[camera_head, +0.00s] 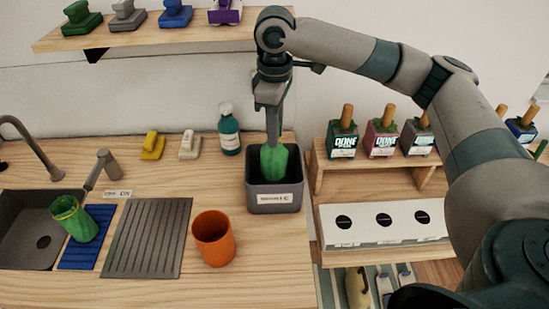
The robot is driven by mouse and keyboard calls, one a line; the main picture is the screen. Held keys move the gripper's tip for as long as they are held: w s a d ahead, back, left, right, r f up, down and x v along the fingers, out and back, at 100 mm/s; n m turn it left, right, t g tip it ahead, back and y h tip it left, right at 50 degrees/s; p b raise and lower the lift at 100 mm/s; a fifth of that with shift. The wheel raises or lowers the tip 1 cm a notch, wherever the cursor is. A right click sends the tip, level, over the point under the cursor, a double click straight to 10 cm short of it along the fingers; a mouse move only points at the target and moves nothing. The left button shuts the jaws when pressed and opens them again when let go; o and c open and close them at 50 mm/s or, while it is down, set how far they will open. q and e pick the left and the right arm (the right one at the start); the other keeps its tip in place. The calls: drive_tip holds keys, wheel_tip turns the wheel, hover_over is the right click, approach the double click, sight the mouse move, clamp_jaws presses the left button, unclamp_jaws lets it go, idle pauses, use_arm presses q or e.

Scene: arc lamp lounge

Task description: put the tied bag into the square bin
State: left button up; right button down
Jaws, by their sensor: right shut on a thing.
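A green tied bag (274,163) is inside the mouth of the dark grey square bin (274,199), which has a white label on its front. The bag's top shows above the rim; its lower part is hidden by the front wall, so I cannot tell whether it touches the bottom. My right gripper (273,142) points straight down over the bin and is shut on the top of the bag. My left gripper is not in view.
A teal bottle (229,132) stands behind and left of the bin. An orange cup (213,238) stands in front and left. A wooden stand (320,178) with boxed items is close on the right. A shelf (150,31) hangs above at the back left.

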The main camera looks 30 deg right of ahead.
sight(275, 152)
drive_tip(key=shift+f, duration=1.55)
drive_tip(key=shift+p, duration=0.3)
drive_tip(key=shift+f+p, duration=0.5)
drive_tip(key=shift+f, duration=1.35)
drive_tip(key=shift+f+p, duration=0.35)
drive_tip(key=shift+f, duration=0.25)
drive_tip(key=c, duration=1.6)
unclamp_jaws()
drive_tip(key=shift+r, duration=0.1)
